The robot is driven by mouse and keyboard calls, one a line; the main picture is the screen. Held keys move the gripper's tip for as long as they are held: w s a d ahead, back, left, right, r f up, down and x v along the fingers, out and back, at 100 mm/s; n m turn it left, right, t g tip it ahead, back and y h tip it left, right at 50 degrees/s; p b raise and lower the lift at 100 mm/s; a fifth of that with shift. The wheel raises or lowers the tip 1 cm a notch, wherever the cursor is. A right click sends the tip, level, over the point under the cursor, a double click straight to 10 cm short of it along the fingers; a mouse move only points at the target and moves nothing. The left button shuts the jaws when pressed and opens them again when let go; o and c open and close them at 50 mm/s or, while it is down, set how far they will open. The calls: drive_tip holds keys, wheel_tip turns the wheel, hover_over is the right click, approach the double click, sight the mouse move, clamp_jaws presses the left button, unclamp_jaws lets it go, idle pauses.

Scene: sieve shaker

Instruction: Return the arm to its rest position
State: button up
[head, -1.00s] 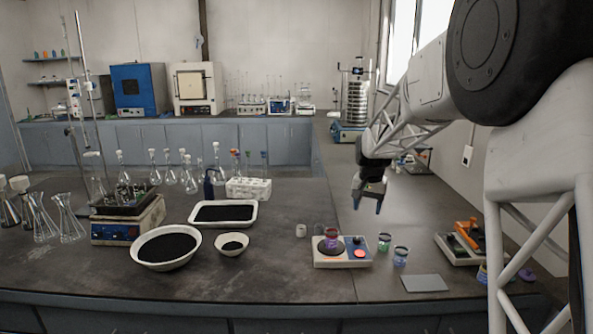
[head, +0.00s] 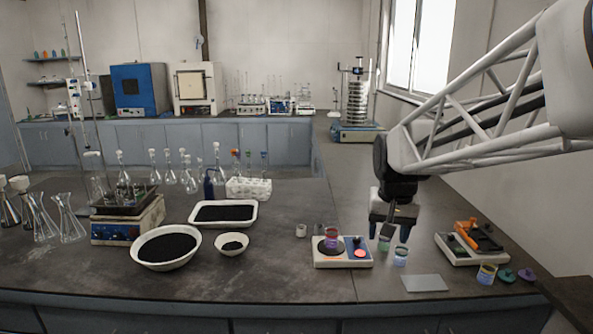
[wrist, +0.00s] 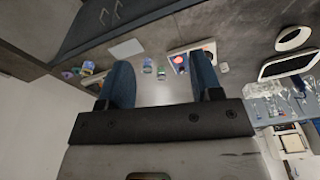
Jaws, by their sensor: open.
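My gripper (head: 396,236) hangs from the arm on the right side of the head view, fingers pointing down, over the right part of the bench. In the wrist view its two blue fingers (wrist: 162,82) are wide apart with nothing between them. In the head view it overlaps the small beakers behind and below it; one beaker (head: 401,256) shows just below the fingers. I cannot tell the exact height above the bench.
A small stirrer plate (head: 328,262) with a purple-filled beaker (head: 331,238) stands left of my gripper. A grey-and-orange device (head: 472,243) and a beaker (head: 487,274) stand to the right. A flat grey plate (head: 425,283) lies in front. The sieve shaker (head: 356,132) stands farther back.

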drive_tip(key=s+f+n, duration=0.1)
drive_tip(key=s+f, duration=0.1)
drive_tip(key=s, duration=1)
drive_tip(key=s+a+f+n, duration=0.1)
drive_tip(key=s+f, duration=0.2)
drive_tip(key=s, duration=1)
drive_tip(key=shift+t, duration=0.4)
